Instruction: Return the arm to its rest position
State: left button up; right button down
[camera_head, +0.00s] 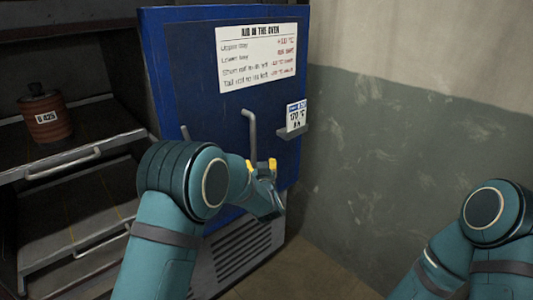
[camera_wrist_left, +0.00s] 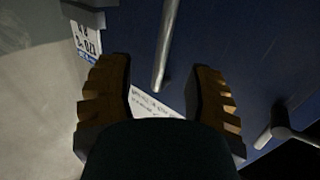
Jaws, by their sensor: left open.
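My left arm reaches in from the lower left in the head view. Its gripper (camera_head: 262,166) is in front of the blue oven door (camera_head: 190,70), near the lower end of the grey door handle (camera_head: 250,132). In the left wrist view the gripper (camera_wrist_left: 160,95) has its two yellow-brown fingers apart with nothing between them. The handle (camera_wrist_left: 165,50) shows beyond the fingertips; I cannot tell the exact gap. My right arm (camera_head: 490,215) shows at the lower right, and its gripper is outside the picture.
The blue door stands open beside a shelved oven (camera_head: 75,170). A reddish stack labelled B 425 (camera_head: 45,115) sits on its upper tray. A small ledge (camera_head: 293,132) with a 170 °C card (camera_head: 297,115) juts from the door. The wall is at the right.

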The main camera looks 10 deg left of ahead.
pick_arm(q)
jog(key=s+a+f+m+g+h, duration=0.1)
jog(key=s+f+g+h, duration=0.15)
jog(key=s+f, duration=0.6)
jog(key=s+f+g+h, duration=0.2)
jog(key=s+f+g, duration=0.25)
jog(key=f, duration=0.65)
jog(key=s+d+f+g+h, duration=0.1)
jog(key=s+f+g, duration=0.2)
jog(key=s, duration=0.6)
jog(key=s+d+f+g+h, duration=0.1)
jog(key=s+f+g, duration=0.1)
jog(key=s, duration=0.7)
jog(key=s+d+f+g+h, duration=0.1)
jog(key=s+f+g+h, duration=0.1)
jog(key=s, duration=0.7)
notch_tip(320, 180, down, 2)
jog(key=shift+f+g, duration=0.1)
jog(key=shift+g, duration=0.7)
jog(key=shift+c, duration=0.5)
jog(key=shift+a, duration=0.15)
